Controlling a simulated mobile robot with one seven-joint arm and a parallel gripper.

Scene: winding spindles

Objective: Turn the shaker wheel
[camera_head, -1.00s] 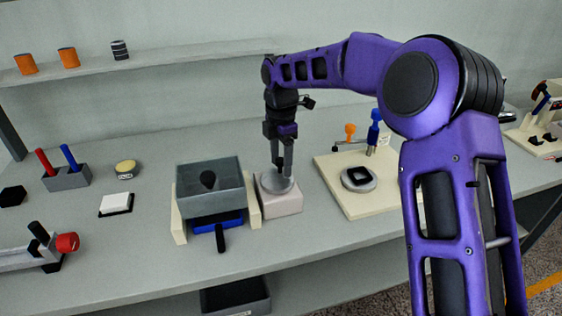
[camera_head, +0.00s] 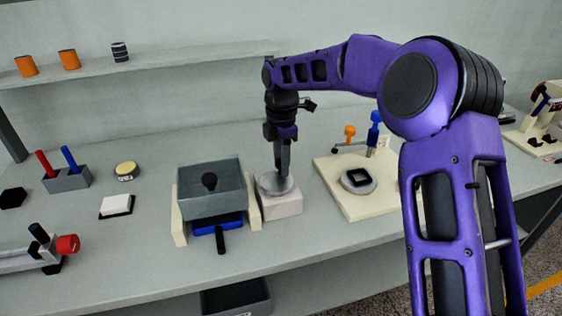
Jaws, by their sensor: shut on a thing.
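The shaker wheel (camera_head: 276,187) is a pale grey disc on top of a light block (camera_head: 282,205), right of the dark grey shaker box. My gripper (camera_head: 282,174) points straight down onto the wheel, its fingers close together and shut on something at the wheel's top. The fingers hide the part they hold, most likely the wheel's grip. The shaker box (camera_head: 209,200) is an open tray between two cream side supports, with a black knob (camera_head: 209,182) inside.
A blue drawer with a black handle (camera_head: 221,240) sits under the box. A cream board (camera_head: 345,200) with blue and orange levers stands to the right. A white block (camera_head: 117,205), a yellow round piece (camera_head: 127,170) and a red-and-blue peg holder (camera_head: 67,180) lie left.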

